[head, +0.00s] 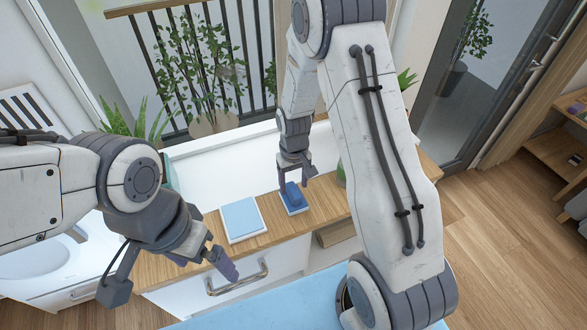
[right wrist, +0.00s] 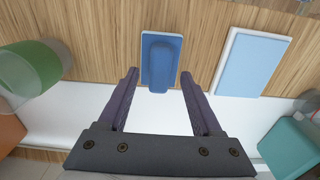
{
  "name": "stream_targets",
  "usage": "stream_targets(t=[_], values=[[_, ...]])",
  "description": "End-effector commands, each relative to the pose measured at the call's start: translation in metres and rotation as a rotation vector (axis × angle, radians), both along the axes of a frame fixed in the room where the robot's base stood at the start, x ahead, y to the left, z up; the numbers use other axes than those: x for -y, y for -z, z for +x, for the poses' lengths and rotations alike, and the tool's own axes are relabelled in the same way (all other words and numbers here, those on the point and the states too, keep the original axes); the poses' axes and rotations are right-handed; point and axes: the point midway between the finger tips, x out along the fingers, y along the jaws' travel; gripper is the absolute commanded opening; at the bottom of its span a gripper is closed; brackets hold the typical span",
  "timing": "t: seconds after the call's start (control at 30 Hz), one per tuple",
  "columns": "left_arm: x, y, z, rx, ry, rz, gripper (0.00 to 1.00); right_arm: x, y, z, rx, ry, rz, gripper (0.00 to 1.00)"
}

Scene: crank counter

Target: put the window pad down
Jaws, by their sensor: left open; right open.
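The window pad (head: 294,191) is a dark blue block with a rounded grip. My left gripper (head: 224,264) is open and empty, in front of the counter near a drawer handle.
A larger light blue mat with a white edge (head: 241,218) lies on the counter (head: 190,250), left of the pad. A green glass (right wrist: 30,68) stands on the other side. A drawer handle (head: 238,278) juts from the counter front. A sink (head: 35,255) is at the left.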

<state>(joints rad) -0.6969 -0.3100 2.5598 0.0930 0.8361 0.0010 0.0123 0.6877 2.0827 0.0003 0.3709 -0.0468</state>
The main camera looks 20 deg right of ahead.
Motion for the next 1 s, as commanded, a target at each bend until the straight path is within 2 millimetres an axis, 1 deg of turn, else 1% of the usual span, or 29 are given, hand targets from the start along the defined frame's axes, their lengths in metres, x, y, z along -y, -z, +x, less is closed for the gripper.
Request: stream_targets(t=[0.03,0.1,0.3,0.4,0.5,0.57,0.63,0.67,0.7,0.77,0.8,0.83,0.87,0.9,1.0], values=[[0.000,0.005,0.000,0.000,0.000,0.000,1.00,0.000,-0.010,0.002,0.008,0.000,0.000,0.66],[0.000,0.008,0.000,0.000,0.000,0.000,1.00,0.000,-0.025,0.002,0.009,0.000,0.000,0.66],[0.000,0.014,0.000,0.000,0.001,0.000,1.00,0.000,-0.065,0.001,0.006,0.000,0.000,0.66],[0.000,0.015,0.000,0.000,0.001,0.000,1.00,0.000,-0.078,0.001,0.004,0.000,0.000,0.66],[0.000,0.016,0.000,0.000,0.001,0.000,1.00,-0.001,-0.086,0.000,0.002,-0.003,0.000,0.66],[0.000,0.016,0.000,0.000,0.001,0.000,1.00,-0.008,-0.094,-0.004,0.004,-0.018,0.001,0.66],[0.000,0.016,0.000,0.000,0.001,0.000,1.00,-0.027,-0.106,-0.015,0.010,-0.061,0.006,0.66],[0.000,0.016,0.000,0.000,0.001,0.000,1.00,-0.038,-0.114,-0.023,0.014,-0.087,0.008,0.66],[0.000,0.016,0.000,0.000,0.001,0.000,1.00,-0.055,-0.124,-0.036,0.019,-0.130,0.014,0.66],[0.000,0.016,0.000,0.000,0.001,0.000,1.00,-0.081,-0.139,-0.063,0.024,-0.203,0.023,0.66],[0.000,0.016,0.000,0.000,0.001,0.000,1.00,-0.097,-0.149,-0.083,0.027,-0.255,0.030,0.66],[0.000,0.016,0.000,0.000,0.001,0.000,1.00,-0.107,-0.155,-0.100,0.029,-0.294,0.036,0.66],[0.000,0.016,0.000,0.000,0.001,0.000,1.00,-0.116,-0.161,-0.116,0.030,-0.331,0.042,0.66],[0.000,0.016,0.000,0.000,0.001,0.000,1.00,-0.125,-0.167,-0.137,0.029,-0.380,0.049,0.66],[0.000,0.016,0.000,0.000,0.001,0.000,1.00,-0.138,-0.176,-0.183,0.031,-0.485,0.066,0.66]])
